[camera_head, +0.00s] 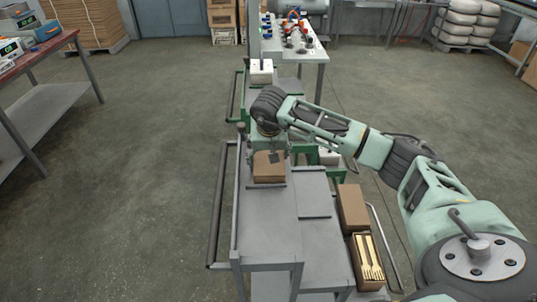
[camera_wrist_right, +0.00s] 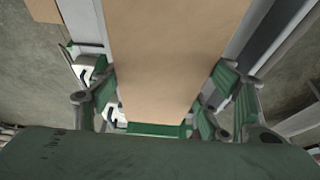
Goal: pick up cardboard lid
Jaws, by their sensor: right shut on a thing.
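My right gripper (camera_head: 270,148) is over the grey press bench in the head view, at the end of my right arm. It is shut on a brown cardboard lid (camera_head: 268,168). In the right wrist view, the lid (camera_wrist_right: 160,60) fills the middle, with a green finger on each side of it. I cannot tell whether the lid is clear of the surface beneath. An open cardboard box (camera_head: 356,262) with pale wooden cutlery stands at the lower right. My left gripper is not in view.
The grey metal bench (camera_head: 268,225) has stepped plates and side rails. Another brown cardboard box (camera_head: 352,207) stands behind the open one. A table (camera_head: 310,55) with small items is at the back.

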